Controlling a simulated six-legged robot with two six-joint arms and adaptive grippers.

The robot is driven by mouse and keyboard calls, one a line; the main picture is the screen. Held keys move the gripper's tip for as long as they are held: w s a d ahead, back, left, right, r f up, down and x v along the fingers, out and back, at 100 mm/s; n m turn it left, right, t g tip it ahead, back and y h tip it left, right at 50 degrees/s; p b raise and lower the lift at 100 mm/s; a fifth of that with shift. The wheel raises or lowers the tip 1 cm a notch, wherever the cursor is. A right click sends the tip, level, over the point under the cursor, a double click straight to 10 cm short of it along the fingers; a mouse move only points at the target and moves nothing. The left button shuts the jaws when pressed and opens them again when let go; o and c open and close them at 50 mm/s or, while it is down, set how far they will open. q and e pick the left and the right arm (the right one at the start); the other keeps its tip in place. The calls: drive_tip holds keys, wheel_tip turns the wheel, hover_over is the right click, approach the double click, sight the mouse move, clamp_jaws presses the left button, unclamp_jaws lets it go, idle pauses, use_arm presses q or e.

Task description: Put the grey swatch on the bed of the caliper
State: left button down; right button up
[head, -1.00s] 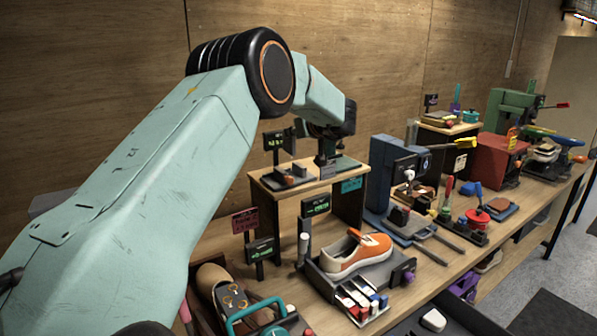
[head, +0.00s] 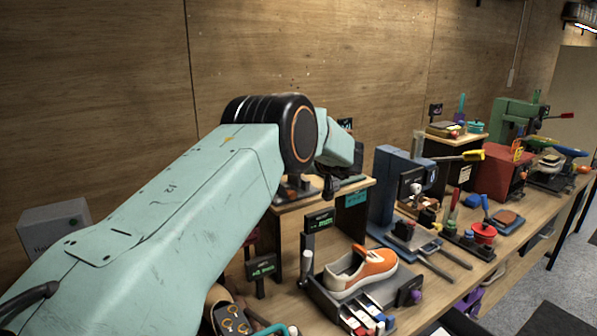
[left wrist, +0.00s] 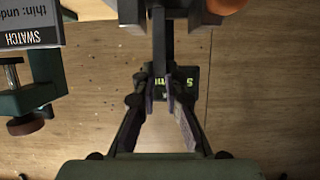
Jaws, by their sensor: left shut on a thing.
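My left gripper (left wrist: 163,95) is shut in the left wrist view, its two fingers closing on a narrow dark piece. I take this piece to be the grey swatch (left wrist: 159,62); it shows almost edge-on and its outline is hard to tell. In the head view my arm hides most of the gripper and the swatch. A dark green frame with a screw and brown knob (left wrist: 26,123) stands at the left of the wrist view, by a swatch label (left wrist: 30,25). I cannot tell whether it is the caliper; no caliper bed shows clearly. My right gripper is out of view.
A small wooden stand (head: 290,206) carries dark devices behind my arm. A green-lettered display (left wrist: 183,78) lies beyond the fingers. An orange sneaker (head: 366,270) sits in a grey tray in front. A blue machine (head: 388,190) stands to the right. Bare wood shows in the wrist view.

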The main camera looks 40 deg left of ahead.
use_arm(q)
drive_tip(key=shift+s+d+f, duration=0.15)
drive_tip(key=shift+d+f, duration=0.15)
drive_tip(key=shift+f, duration=0.15)
drive_tip(key=shift+d, duration=0.35)
drive_tip(key=shift+w+a+f, duration=0.2)
drive_tip(key=shift+a+f, duration=0.1)
drive_tip(key=shift+a, duration=0.05)
drive_tip(key=c, duration=1.6)
unclamp_jaws()
drive_tip(key=shift+a+f, duration=0.2)
drive_tip(key=shift+a, duration=0.05)
drive_tip(key=shift+c, duration=0.2)
drive_tip(key=shift+o, duration=0.8)
drive_tip(key=shift+r, duration=0.1)
drive_tip(key=shift+o, duration=0.3)
drive_tip(key=shift+s+d+r, duration=0.2)
drive_tip(key=shift+d+r, duration=0.1)
drive_tip(key=shift+d, duration=0.1)
drive_tip(key=shift+w+f, duration=0.1)
drive_tip(key=shift+w, duration=0.05)
drive_tip(key=shift+d, duration=0.25)
drive_tip(key=b+v, duration=0.1)
drive_tip(key=v, duration=1)
drive_tip(key=shift+s, duration=0.3)
